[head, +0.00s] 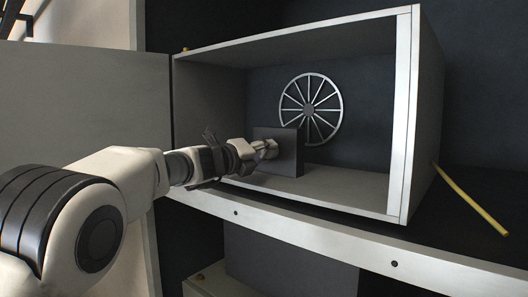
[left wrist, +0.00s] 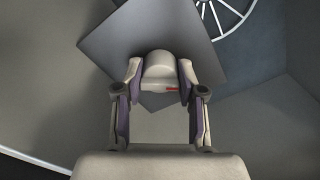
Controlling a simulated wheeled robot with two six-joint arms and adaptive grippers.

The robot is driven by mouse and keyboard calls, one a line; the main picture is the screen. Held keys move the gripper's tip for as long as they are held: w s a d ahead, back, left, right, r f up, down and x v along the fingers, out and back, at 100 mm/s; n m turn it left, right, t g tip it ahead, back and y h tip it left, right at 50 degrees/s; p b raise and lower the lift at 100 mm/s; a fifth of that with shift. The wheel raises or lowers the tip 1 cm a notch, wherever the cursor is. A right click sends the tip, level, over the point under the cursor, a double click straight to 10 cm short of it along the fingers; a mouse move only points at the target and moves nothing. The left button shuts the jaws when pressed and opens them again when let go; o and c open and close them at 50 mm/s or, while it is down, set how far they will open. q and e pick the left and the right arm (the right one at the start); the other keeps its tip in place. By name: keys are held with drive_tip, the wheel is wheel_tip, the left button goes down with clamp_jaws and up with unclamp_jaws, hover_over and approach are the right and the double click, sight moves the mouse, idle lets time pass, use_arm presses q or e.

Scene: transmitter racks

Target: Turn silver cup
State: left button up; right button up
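The silver cup (left wrist: 160,70) is a short, pale, rounded piece on the front of a dark grey box-like block (head: 286,158) inside the open cabinet. In the head view the cup (head: 270,148) is small and partly hidden by the fingers. My left gripper (head: 257,151) reaches into the cabinet from the left. In the left wrist view my left gripper's fingers (left wrist: 160,78) stand on both sides of the cup, very close to it. I cannot tell whether they press on it. A small red mark shows below the cup. My right gripper is out of view.
A spoked silver wheel (head: 311,108) is on the dark back wall, behind the block. The cabinet's right wall (head: 402,115) and shelf front (head: 330,242) bound the space. A grey door panel (head: 85,105) stands at left. A yellow rod (head: 470,199) sticks out at right.

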use_arm(q)
drive_tip(key=c, duration=0.3)
